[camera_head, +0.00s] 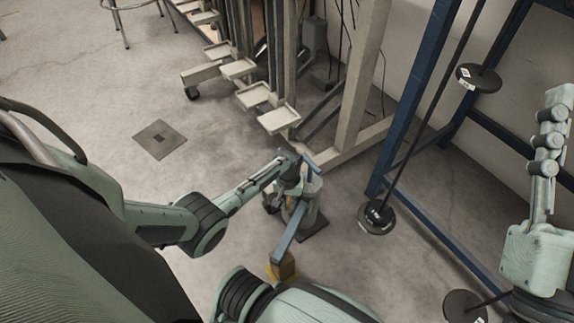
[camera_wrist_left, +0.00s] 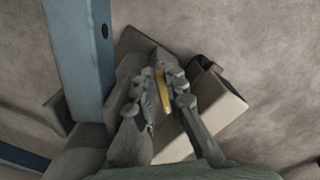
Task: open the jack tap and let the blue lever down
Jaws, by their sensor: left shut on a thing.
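The grey jack (camera_head: 303,212) stands on a dark base plate on the floor. A blue lever (camera_head: 284,240) slopes from it down toward a yellow-brown block (camera_head: 282,266). A wide blue bar (camera_wrist_left: 80,60), seemingly the lever, passes left of my fingers in the left wrist view. My left gripper (camera_head: 292,165) reaches the top of the jack. In the left wrist view, its fingers (camera_wrist_left: 160,104) are shut around a small yellow piece, seemingly the jack tap (camera_wrist_left: 162,90). The fingers hide part of it, so its turn cannot be told. I cannot make out my right gripper.
A blue rack (camera_head: 410,105) and a bar with black weight discs (camera_head: 376,217) stand right of the jack. A cream post (camera_head: 360,90) and a stand with several small trays (camera_head: 278,118) are behind it. The floor at left is open.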

